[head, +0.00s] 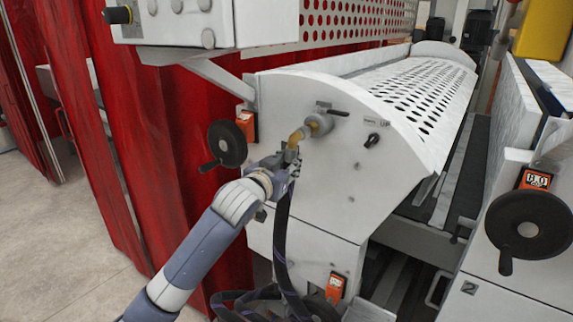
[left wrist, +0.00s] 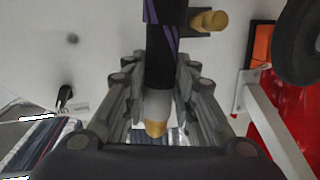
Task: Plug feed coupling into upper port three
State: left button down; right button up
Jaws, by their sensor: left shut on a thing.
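In the head view, my left gripper (head: 288,160) is in front of the white end panel (head: 330,190) of the roller coater, just below a brass elbow port (head: 298,138) with a valve body behind it. It is shut on the feed coupling, whose black hose (head: 281,225) hangs down from it. In the left wrist view, the coupling (left wrist: 156,105) lies between the two fingers (left wrist: 156,110), with a pale collar and brass tip. The fingers hide much of it in the head view, and I cannot tell whether its tip touches the elbow. My right gripper is not in view.
A black handwheel (head: 227,143) and orange counter (head: 246,126) stick out left of the gripper. Another brass fitting (left wrist: 208,20) projects from the panel in the left wrist view. Hose loops (head: 250,303) lie below. A red curtain (head: 150,130) hangs at left.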

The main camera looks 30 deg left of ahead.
pick_arm(q)
jog(key=shift+w+d+r+p, duration=0.1)
jog(key=shift+w+p, duration=0.2)
jog(key=shift+w, duration=0.45)
jog(key=c, duration=1.2)
grip_release()
jog(key=s, duration=0.4)
jog(key=s+r, duration=0.1)
jog(key=s, duration=0.3)
jog(key=s+d, duration=0.1)
jog(key=s, duration=0.3)
jog(key=shift+r, duration=0.3)
